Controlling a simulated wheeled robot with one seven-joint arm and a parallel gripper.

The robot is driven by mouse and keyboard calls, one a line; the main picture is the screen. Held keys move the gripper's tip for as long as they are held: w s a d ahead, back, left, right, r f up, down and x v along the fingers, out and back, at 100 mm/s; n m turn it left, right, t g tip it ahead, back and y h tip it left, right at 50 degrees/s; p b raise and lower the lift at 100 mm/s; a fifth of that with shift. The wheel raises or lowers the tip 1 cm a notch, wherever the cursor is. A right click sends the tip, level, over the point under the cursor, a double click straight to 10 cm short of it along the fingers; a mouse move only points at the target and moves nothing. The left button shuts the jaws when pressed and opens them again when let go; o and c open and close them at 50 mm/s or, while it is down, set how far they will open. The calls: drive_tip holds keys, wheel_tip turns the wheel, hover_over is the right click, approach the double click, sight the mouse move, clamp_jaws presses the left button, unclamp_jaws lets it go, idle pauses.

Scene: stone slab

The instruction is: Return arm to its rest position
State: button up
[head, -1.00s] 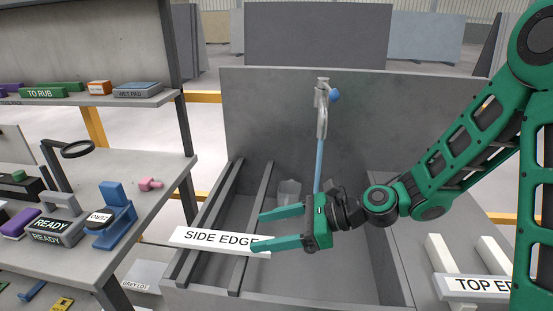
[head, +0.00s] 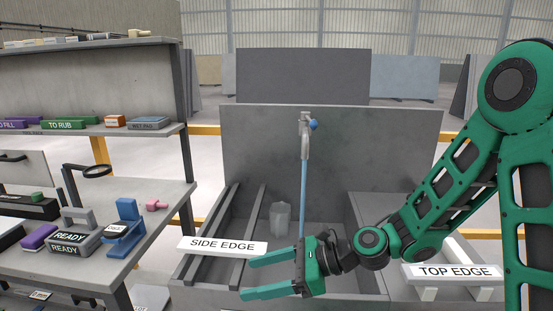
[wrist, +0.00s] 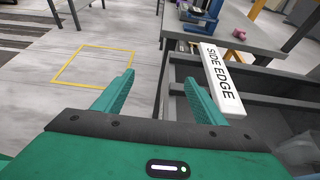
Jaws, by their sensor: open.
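My gripper (head: 262,276) is green, open and empty. In the head view it hangs over the front of the grey sink-like basin (head: 332,283), pointing left, just below the "SIDE EDGE" sign. In the wrist view its two fingers (wrist: 158,98) are spread apart with nothing between them, and floor shows beyond them. My arm (head: 440,205) reaches in from the right of the head view, bent at the elbow.
The white "SIDE EDGE" sign (head: 222,246) is close to my fingers; it also shows in the wrist view (wrist: 222,82). A "TOP EDGE" sign (head: 452,272) sits under my forearm. A blue hose (head: 303,190) hangs behind. A loaded shelf bench (head: 150,200) stands left.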

drive_tip(key=s+d+f+n+h, duration=0.15)
drive_tip(key=d+n+h, duration=0.35)
drive_tip(key=d, duration=0.8)
drive_tip(key=s+d+f+n+h, duration=0.15)
drive_tip(key=d+n+h, duration=0.3)
drive_tip(key=d, duration=0.85)
drive_tip(key=s+d+r+n+h, duration=0.1)
drive_tip(key=s+d+r+h, duration=0.1)
drive_tip(key=s+d, duration=0.6)
drive_tip(key=s+d+r+n+g+h, duration=0.1)
drive_tip(key=s+d+r, duration=0.3)
drive_tip(key=s+d, duration=0.5)
drive_tip(key=shift+s+d+n+h, duration=0.3)
drive_tip(key=shift+d+n+h, duration=0.15)
drive_tip(key=shift+d, duration=0.7)
drive_tip(key=shift+r, duration=0.1)
drive_tip(key=shift+w+f, duration=0.25)
drive_tip(key=shift+w, duration=0.4)
